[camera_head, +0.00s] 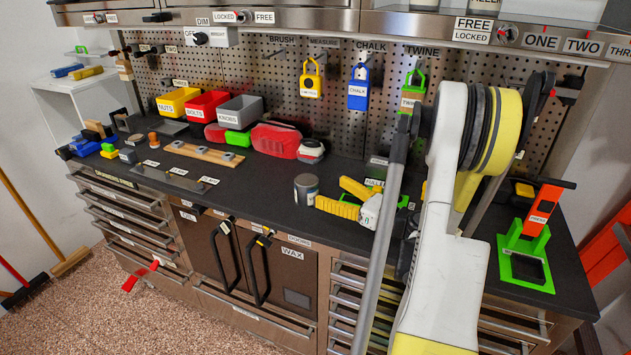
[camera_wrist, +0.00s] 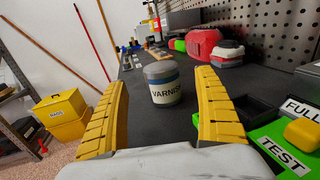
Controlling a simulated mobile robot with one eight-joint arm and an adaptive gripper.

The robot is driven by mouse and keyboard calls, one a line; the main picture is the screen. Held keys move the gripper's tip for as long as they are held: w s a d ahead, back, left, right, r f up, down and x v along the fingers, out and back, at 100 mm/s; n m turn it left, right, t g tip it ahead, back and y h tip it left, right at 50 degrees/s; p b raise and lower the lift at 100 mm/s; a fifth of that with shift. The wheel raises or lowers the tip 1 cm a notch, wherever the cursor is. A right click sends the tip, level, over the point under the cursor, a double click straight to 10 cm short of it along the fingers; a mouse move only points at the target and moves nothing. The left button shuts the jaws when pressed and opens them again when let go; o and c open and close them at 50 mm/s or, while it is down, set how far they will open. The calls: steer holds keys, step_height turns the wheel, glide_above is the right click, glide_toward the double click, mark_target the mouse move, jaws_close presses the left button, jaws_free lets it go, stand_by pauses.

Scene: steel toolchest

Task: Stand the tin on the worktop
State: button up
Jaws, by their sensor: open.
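In the wrist view the tin (camera_wrist: 163,88) shows a pale label reading VARNISH. My gripper (camera_head: 329,193) has yellow ribbed fingers and is open, low over the worktop just right of the tin. In the wrist view my gripper (camera_wrist: 163,80) has one finger on each side of the tin's outline, with a visible gap on both sides. The tin appears just beyond the fingertips.
A red case (camera_head: 276,141) and a red and white round item (camera_head: 311,150) stand behind the tin. A green tray labelled TEST (camera_wrist: 285,150) lies right of my gripper. The worktop left of the tin is mostly clear up to a wooden strip (camera_head: 200,153).

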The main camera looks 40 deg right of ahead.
steer(key=s, duration=0.3)
steer(key=shift+s+d+b, duration=0.1)
steer(key=shift+d+b, duration=0.1)
steer(key=shift+b, duration=0.15)
steer(key=w+a+r+m+t+h, duration=0.1)
steer(key=w+a+r+m+h, duration=0.1)
steer(key=w+r+m+h, duration=0.55)
steer(key=w+a+r+m+t+h, duration=0.1)
steer(key=w+a+r+m+h, duration=0.1)
steer(key=r+m, duration=1)
steer(key=s+a+f+m+g+y, duration=0.2)
steer(key=s+a+f+m+g, duration=0.2)
steer(key=a, duration=0.6)
steer(key=s+a+f+m+g+y, duration=0.3)
steer(key=s+a+f+m, duration=0.3)
steer(key=a, duration=0.5)
steer(key=s+a+f+m+g+y, duration=0.2)
steer(key=s+a+f+m+g, duration=0.3)
steer(key=a, duration=0.6)
steer(key=s+m, duration=0.2)
steer(key=m, duration=0.1)
steer(key=shift+s+f+g, duration=0.4)
